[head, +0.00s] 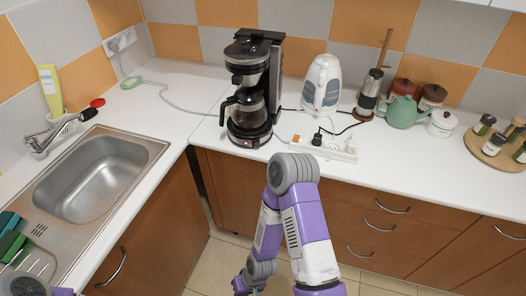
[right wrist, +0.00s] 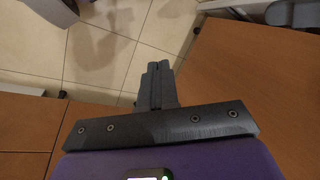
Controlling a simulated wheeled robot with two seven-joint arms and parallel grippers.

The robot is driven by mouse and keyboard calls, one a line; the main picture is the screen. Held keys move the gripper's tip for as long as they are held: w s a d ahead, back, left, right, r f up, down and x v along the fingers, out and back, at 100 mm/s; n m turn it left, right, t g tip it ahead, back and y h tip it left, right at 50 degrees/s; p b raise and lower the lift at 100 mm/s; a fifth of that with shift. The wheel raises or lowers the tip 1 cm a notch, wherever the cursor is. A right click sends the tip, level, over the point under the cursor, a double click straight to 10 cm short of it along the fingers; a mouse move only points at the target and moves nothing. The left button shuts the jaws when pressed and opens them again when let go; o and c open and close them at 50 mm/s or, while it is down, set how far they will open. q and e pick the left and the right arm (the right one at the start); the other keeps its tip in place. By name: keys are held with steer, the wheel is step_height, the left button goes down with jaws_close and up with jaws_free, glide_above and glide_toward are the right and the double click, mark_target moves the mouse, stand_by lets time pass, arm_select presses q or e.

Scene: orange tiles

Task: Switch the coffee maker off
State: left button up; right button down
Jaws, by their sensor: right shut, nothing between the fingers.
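The black coffee maker (head: 273,50) stands upright on the white counter in the corner, with its glass carafe (head: 249,108) seated on the base. A small light spot shows on the front of the base (head: 254,142); the switch position is too small to tell. My right gripper (right wrist: 158,84) is shut and empty, low in front of the wooden cabinets, below the counter and apart from the coffee maker. In the head view its fingers are not clear. My left gripper is not in view; only a bit of my left arm shows at the lower left.
A white power strip (head: 338,150) with a black plug lies right of the coffee maker. A white kettle (head: 322,84), a steel grinder (head: 370,92) and a green teapot (head: 402,112) stand farther right. A sink (head: 92,178) is at left. Counter left of the coffee maker is mostly clear.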

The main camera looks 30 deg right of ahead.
mark_target(257, 144)
steer(key=w+d+r+n+t+h, duration=0.3)
steer(key=w+d+n+t, duration=0.15)
steer(key=w+d, duration=0.3)
steer(key=w+d+r+n+t+h, duration=0.35)
steer(key=w+d+t, duration=0.2)
steer(key=d, duration=0.25)
steer(key=w+d+r+n+t+h, duration=0.1)
steer(key=w+d+r+n+t, duration=0.1)
steer(key=r, duration=0.7)
steer(key=w+d+r+n+t+h, duration=0.2)
steer(key=d+r+n+t, duration=0.2)
steer(key=r, duration=0.6)
steer(key=n+t, duration=0.2)
steer(key=n, duration=0.1)
steer(key=shift+r+n, duration=0.15)
steer(key=shift+n, duration=0.15)
steer(key=shift+w, duration=0.2)
steer(key=x, duration=1.3)
steer(key=shift+w+b, duration=0.35)
steer(key=shift+w, duration=0.05)
steer(key=shift+d+r, duration=0.1)
steer(key=shift+d, duration=0.05)
